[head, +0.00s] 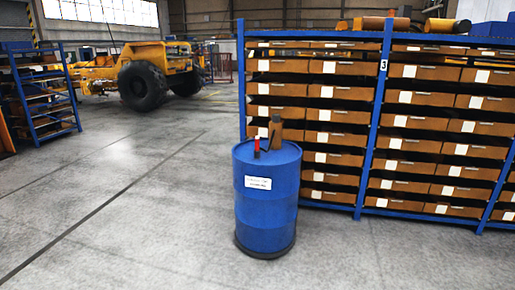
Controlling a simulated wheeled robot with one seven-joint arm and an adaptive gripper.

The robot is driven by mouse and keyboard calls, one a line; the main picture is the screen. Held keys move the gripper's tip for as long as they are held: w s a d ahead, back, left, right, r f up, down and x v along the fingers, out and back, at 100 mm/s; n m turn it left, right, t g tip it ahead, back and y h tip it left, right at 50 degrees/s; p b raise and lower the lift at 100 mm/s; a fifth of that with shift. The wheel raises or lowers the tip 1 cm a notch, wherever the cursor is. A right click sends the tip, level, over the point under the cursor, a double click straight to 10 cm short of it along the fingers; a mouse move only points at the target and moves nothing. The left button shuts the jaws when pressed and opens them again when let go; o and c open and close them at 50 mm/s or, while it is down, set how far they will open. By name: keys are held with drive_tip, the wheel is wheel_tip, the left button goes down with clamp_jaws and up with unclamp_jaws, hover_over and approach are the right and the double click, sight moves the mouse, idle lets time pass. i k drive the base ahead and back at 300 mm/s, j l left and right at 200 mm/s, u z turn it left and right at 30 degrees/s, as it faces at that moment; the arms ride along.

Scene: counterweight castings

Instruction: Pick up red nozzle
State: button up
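A small object with a red upper part and a dark lower end, which looks like the red nozzle (257,146), stands upright on top of a blue drum (266,205). It is near the left of the drum's lid. A brown bottle-like object (276,131) with a dark top stands just behind and to its right. A thin dark piece shows between the two, too small to make out. The drum stands on the floor near the middle of the head view and has a white label on its side. My gripper is not in view.
A blue shelving rack (384,110) full of brown boxes stands close behind and right of the drum. A smaller blue rack (42,95) is at the far left. A yellow vehicle (160,70) stands at the back. The grey floor (130,215) left and front is clear.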

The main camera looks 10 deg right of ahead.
sight(256, 149)
drive_tip(key=i+u, duration=0.25)
drive_tip(key=i, duration=0.9)
drive_tip(key=i+z, duration=0.1)
drive_tip(key=i, duration=0.4)
drive_tip(key=i+j, duration=0.1)
drive_tip(key=i, duration=0.35)
drive_tip(key=i+j+z, duration=0.15)
drive_tip(key=i, duration=0.3)
drive_tip(key=i+j+z, duration=0.1)
drive_tip(key=i, duration=0.4)
drive_tip(key=i+j, duration=0.15)
drive_tip(key=i, duration=0.3)
drive_tip(key=i+j+z, duration=0.15)
drive_tip(key=i+z, duration=0.15)
drive_tip(key=i+j+z, duration=0.3)
drive_tip(key=i, duration=0.15)
